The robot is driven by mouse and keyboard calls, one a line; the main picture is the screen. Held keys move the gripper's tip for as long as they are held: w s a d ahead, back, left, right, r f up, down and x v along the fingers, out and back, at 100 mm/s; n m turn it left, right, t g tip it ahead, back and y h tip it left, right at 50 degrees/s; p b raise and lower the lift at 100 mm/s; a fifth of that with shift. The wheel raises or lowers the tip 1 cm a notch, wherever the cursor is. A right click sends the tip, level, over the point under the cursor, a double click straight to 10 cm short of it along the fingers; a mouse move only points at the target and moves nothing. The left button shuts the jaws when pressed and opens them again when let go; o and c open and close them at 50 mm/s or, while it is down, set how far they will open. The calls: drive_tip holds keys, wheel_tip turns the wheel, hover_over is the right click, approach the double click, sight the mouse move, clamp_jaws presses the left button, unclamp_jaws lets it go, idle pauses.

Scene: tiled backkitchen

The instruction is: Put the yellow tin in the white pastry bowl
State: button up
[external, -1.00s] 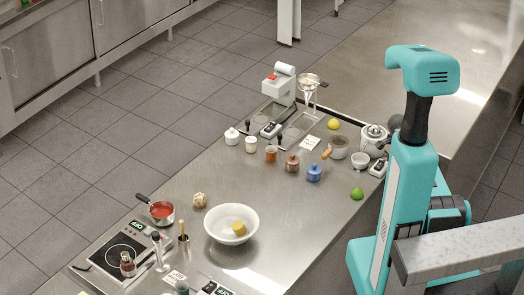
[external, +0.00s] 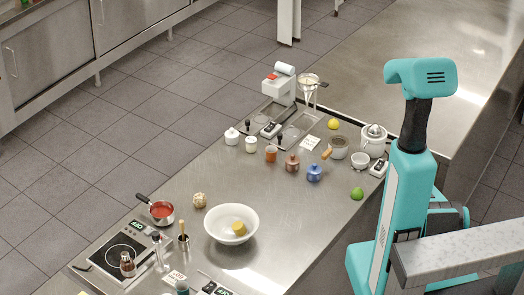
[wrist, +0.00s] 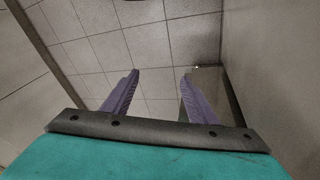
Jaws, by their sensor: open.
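The white pastry bowl (external: 215,222) stands upright on the steel counter in the external view. The yellow tin (external: 239,229) sits inside it, toward its right side. My gripper (wrist: 160,82) shows in the wrist view with its two purple fingers apart and nothing between them. It points down at the tiled floor, away from the bowl. In the external view my gripper is hidden behind my own body.
A saucepan of red sauce (external: 161,210) and a hob (external: 120,252) are left of the bowl. A garlic bulb (external: 200,200) lies behind it. Several pots, jars, a lime (external: 357,193) and a lemon (external: 333,124) stand farther back. The counter right of the bowl is clear.

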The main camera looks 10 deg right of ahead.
drive_tip(key=s+a+f+n+g+y+b, duration=0.3)
drive_tip(key=s+a+f+n+b, duration=0.3)
drive_tip(key=s+a+f+n, duration=0.6)
drive_tip(key=s+a+f+g, duration=0.1)
drive_tip(key=s+a+f, duration=0.2)
drive_tip(key=s+f, duration=0.3)
drive_tip(key=shift+s+a+f+n, duration=0.25)
drive_tip(key=shift+s+a+n, duration=0.05)
drive_tip(key=shift+f, duration=0.1)
drive_tip(key=shift+g, duration=0.4)
drive_tip(key=f+b, duration=0.4)
drive_tip(key=b, duration=0.1)
drive_tip(key=shift+s+f, duration=0.2)
drive_tip(key=shift+f, duration=0.1)
